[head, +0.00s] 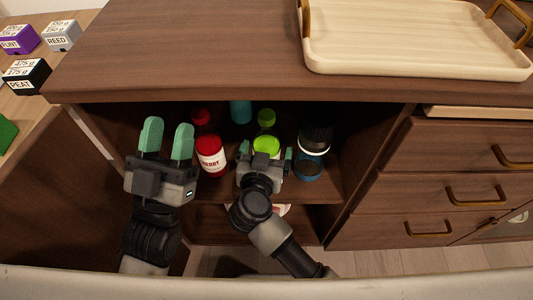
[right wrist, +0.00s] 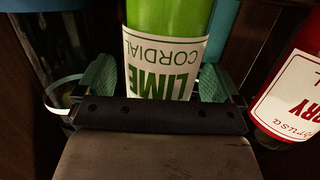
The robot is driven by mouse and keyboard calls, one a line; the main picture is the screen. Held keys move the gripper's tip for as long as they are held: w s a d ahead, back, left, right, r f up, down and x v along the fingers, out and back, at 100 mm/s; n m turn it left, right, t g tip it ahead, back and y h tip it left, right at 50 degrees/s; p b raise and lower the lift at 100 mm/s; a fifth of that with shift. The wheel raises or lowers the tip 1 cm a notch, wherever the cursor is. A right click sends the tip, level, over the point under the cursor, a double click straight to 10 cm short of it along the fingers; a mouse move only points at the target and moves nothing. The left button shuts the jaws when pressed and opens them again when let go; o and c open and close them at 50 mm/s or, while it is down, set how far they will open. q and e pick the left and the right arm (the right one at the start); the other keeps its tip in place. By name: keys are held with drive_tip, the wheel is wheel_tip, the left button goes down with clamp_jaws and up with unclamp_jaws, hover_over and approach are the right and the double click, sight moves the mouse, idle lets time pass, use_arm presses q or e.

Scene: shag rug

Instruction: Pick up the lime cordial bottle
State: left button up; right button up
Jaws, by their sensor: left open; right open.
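The lime cordial bottle (head: 266,145) is bright green with a green cap and stands inside the open cabinet. In the right wrist view its white label reads LIME CORDIAL, and the bottle (right wrist: 168,25) is between the fingers of my right gripper (right wrist: 160,85). My right gripper (head: 264,158) is open, with one finger on each side of the bottle and a gap showing by the right finger. The bottle's lower part is hidden by my gripper. My left gripper (head: 168,140) is open and empty in front of the cabinet's left side.
A red cherry bottle (head: 211,155) stands close left of the lime bottle, another red-capped one (head: 201,117) behind it. A wooden tray (head: 420,67) lies on the cabinet top. Drawers (head: 440,195) are at right.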

drive_tip(key=shift+w, duration=0.25)
drive_tip(key=c, duration=1.4)
drive_tip(key=shift+c, duration=0.3)
drive_tip(key=shift+r, duration=0.15)
